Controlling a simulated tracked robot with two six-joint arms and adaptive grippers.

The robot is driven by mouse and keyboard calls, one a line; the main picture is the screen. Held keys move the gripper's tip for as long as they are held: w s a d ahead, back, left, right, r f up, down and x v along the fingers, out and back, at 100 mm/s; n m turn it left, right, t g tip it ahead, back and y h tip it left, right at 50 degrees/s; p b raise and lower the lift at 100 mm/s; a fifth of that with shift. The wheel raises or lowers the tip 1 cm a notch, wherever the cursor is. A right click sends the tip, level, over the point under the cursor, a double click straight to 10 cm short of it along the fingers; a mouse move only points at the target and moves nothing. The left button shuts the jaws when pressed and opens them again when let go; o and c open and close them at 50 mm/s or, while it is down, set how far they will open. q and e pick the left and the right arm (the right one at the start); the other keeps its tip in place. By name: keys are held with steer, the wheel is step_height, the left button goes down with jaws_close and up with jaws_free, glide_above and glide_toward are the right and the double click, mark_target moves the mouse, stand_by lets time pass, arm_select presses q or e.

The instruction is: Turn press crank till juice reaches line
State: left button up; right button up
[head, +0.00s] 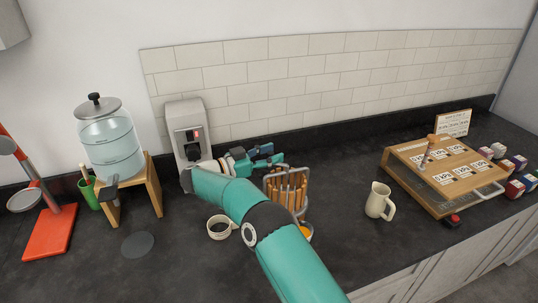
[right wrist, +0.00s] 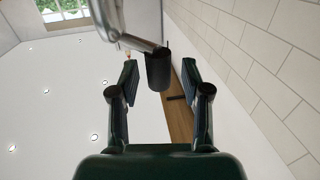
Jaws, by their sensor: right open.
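The press is a slatted wooden cage with metal bands (head: 287,190) on the dark counter, partly hidden by my right arm. A bit of orange (head: 306,231), likely juice, shows at its foot; its vessel and any fill line are hidden. My right gripper (head: 268,156) is at the cage's upper left in the head view. In the right wrist view its jaws (right wrist: 160,88) are open. A dark cylindrical grip on a metal bar, which looks like the crank handle (right wrist: 159,68), shows between the fingertips; contact cannot be told. My left gripper is out of view.
A cream jug (head: 378,200) and a wooden panel box (head: 440,172) are to the right. Bare counter lies around the jug.

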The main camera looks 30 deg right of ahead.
steer(key=a, duration=0.7)
steer(key=shift+w+a, duration=0.25)
steer(key=shift+a, duration=0.05)
